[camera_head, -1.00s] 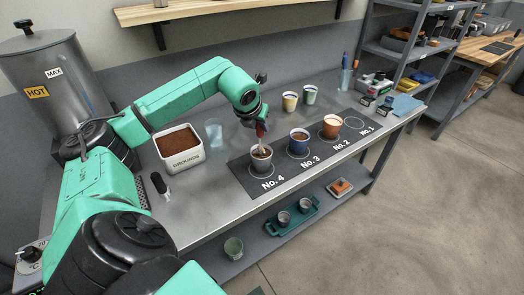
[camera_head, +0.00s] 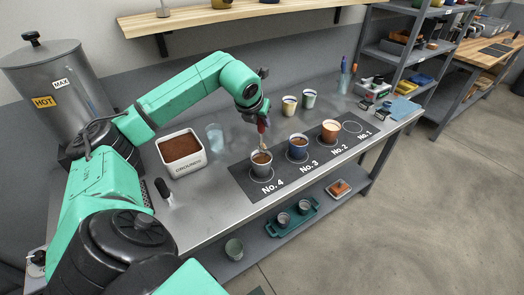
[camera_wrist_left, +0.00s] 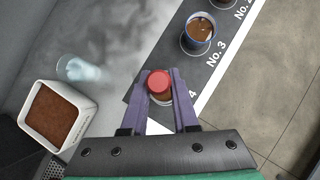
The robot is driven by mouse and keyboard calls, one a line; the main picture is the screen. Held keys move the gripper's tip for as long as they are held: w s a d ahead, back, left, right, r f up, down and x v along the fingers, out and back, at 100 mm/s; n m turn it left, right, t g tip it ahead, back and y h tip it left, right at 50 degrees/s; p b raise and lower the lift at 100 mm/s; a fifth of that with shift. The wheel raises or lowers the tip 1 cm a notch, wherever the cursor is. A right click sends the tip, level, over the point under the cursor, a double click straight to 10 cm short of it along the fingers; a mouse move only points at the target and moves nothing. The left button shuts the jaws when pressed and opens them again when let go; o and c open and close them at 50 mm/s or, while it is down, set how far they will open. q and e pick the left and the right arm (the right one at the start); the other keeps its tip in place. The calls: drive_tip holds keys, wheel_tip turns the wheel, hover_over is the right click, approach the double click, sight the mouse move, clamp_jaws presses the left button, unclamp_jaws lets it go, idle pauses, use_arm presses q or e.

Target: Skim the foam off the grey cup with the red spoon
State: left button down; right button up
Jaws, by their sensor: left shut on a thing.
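The grey cup (camera_head: 261,170) stands upright on the No. 4 spot of the dark mat (camera_head: 241,180), with brown content and a paler patch at its top. My left gripper (camera_head: 262,117) is above it, shut on the red spoon (camera_head: 261,126). The spoon points down, its pale lower end at or just over the cup's rim; I cannot tell whether it touches the content. In the left wrist view the red handle end (camera_wrist_left: 159,82) sits between the purple fingers (camera_wrist_left: 160,98) and hides most of the cup. My right gripper is not in view.
A blue cup (camera_head: 298,151) stands on No. 3 and an orange cup (camera_head: 329,134) on No. 2; No. 1 is empty. A white grounds box (camera_head: 187,166) and a clear glass (camera_head: 215,138) stand left. Two pale cups (camera_head: 289,107) stand behind the mat.

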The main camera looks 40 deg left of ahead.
use_arm(q)
drive_tip(key=shift+r, duration=0.1)
wheel_tip(320, 180, up, 4)
drive_tip(key=p, duration=0.3)
idle(0.4)
